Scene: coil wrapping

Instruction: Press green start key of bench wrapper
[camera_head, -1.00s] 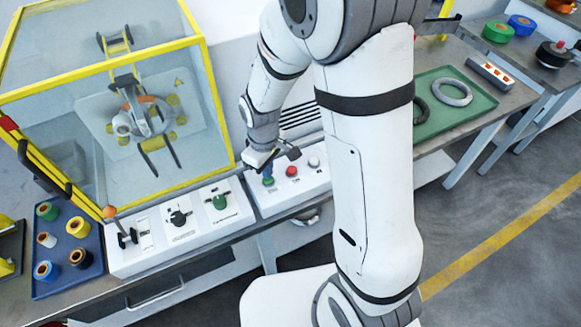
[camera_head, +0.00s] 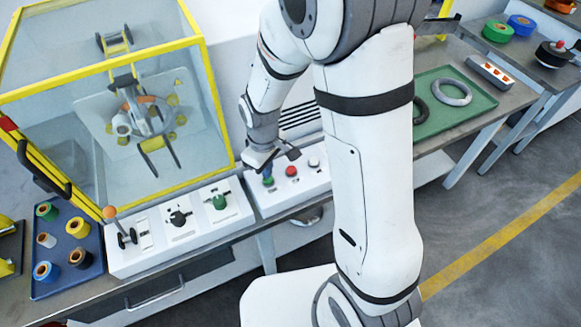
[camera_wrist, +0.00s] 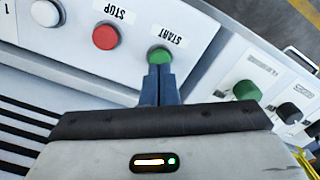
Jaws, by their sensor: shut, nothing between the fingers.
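The green start key (camera_wrist: 159,54) sits on the white panel, with the word START beside it in the wrist view. In the head view the green key (camera_head: 268,182) is at the left end of the row of round keys. My gripper (camera_wrist: 160,68) has its blue fingers closed together, with nothing between them. The fingertips are right at the near edge of the green key and cover a little of it. I cannot tell whether they touch it. In the head view my gripper (camera_head: 267,173) points down over the key. The bench wrapper (camera_head: 140,115) stands behind yellow-framed clear guards.
A red stop key (camera_wrist: 106,37) and a white key (camera_wrist: 46,12) are in the same row. Another panel holds a green knob (camera_wrist: 247,90) and a black knob (camera_wrist: 288,112). A lever with an orange ball (camera_head: 110,212) stands at the left. A green tray (camera_head: 455,120) holds rings.

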